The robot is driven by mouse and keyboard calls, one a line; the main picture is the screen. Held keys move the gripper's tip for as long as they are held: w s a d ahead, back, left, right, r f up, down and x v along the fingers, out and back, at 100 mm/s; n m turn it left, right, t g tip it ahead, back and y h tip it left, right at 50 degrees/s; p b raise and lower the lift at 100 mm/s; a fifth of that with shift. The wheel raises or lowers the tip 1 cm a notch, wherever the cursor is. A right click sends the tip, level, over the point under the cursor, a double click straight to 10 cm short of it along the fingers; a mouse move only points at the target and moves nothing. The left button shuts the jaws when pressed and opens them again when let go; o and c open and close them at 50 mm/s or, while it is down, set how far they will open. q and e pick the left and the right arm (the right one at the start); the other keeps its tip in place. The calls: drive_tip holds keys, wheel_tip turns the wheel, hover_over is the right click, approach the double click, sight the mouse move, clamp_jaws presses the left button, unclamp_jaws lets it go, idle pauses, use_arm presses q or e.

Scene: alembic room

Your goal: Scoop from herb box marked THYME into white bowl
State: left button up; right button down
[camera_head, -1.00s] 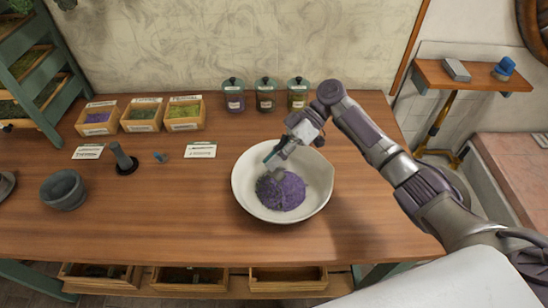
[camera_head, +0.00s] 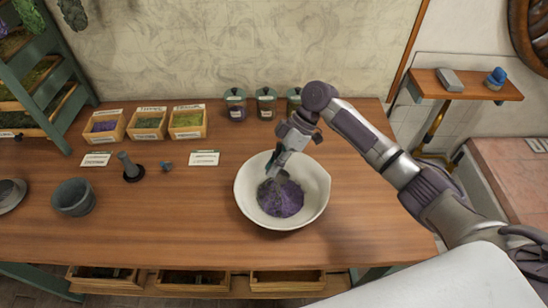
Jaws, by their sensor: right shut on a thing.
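The white bowl (camera_head: 318,190) stands on the wooden table and holds a heap of purple herb (camera_head: 283,201). My right gripper (camera_head: 284,160) is over the bowl, pointing down and shut on a scoop (camera_head: 272,184). The scoop's dark end is inside the bowl at the left side of the heap; whether it carries anything is unclear. The herb box marked THYME (camera_head: 148,134) is the middle one of three small wooden boxes at the back left, with dull green herb inside. My left gripper is not in view.
The THYME box stands between a purple herb box (camera_head: 105,138) and a green one (camera_head: 188,133). Lidded jars (camera_head: 265,104) stand behind the bowl. The table's front middle is clear.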

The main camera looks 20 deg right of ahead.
drive_tip(key=t+h+p, duration=0.1)
drive_tip(key=h+p, duration=0.1)
drive_tip(key=r+h+p, duration=0.1)
drive_tip(key=h+p, duration=0.1)
drive_tip(key=p, duration=0.1)
drive_tip(key=t+h+p, duration=0.1)
drive_tip(key=h+p, duration=0.1)
drive_tip(key=shift+r+t+p, duration=0.3)
drive_tip(key=shift+r+p, duration=0.05)
drive_tip(key=shift+p, duration=0.05)
drive_tip(key=shift+f+n+t+h, duration=0.15)
drive_tip(key=shift+n+t+h, duration=0.15)
drive_tip(key=shift+h, duration=0.3)
drive_tip(key=shift+f, duration=0.1)
